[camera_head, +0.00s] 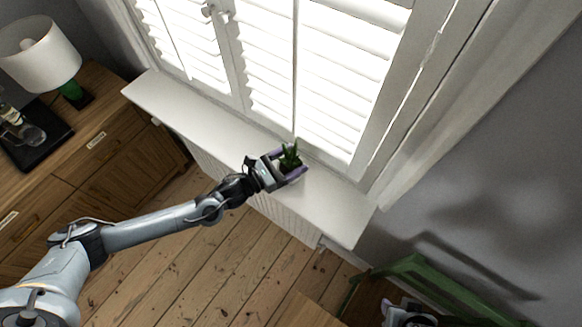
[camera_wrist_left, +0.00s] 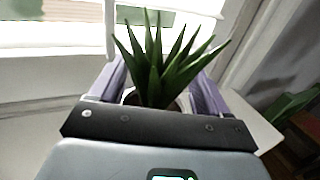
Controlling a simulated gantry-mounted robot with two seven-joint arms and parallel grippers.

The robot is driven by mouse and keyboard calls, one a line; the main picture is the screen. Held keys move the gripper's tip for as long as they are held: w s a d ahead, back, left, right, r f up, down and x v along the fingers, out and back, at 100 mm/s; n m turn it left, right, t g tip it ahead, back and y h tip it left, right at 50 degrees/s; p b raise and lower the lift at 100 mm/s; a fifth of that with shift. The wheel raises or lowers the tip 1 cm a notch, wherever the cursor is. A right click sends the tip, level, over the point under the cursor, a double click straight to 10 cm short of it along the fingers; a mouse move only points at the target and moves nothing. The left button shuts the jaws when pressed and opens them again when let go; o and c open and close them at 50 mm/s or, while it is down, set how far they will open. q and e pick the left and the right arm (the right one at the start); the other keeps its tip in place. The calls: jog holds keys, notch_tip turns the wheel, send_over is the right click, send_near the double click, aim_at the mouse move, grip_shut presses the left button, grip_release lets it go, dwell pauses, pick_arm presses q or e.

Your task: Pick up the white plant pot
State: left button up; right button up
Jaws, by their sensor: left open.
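The plant pot (camera_head: 288,167) stands on the white window sill, with a spiky green plant (camera_head: 291,155) in it. My left gripper (camera_head: 292,172) is open, with one finger on each side of the pot. In the left wrist view the plant (camera_wrist_left: 162,65) rises between the two purple fingers, and a pale bit of the pot's rim (camera_wrist_left: 183,103) shows beside the leaves. The gripper's dark front hides most of the pot. I cannot tell whether the fingers touch it.
The white sill (camera_head: 335,208) is bare on both sides of the pot, with shuttered windows (camera_head: 330,60) close behind. A wooden cabinet (camera_head: 110,150) with a lamp (camera_head: 40,52) and a black tray (camera_head: 35,137) stands left. A green chair (camera_head: 420,268) is at lower right.

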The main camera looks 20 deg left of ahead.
pick_arm(q)
jog(key=c, duration=1.2)
jog(key=shift+c, duration=0.9)
jog(key=shift+r, duration=0.2)
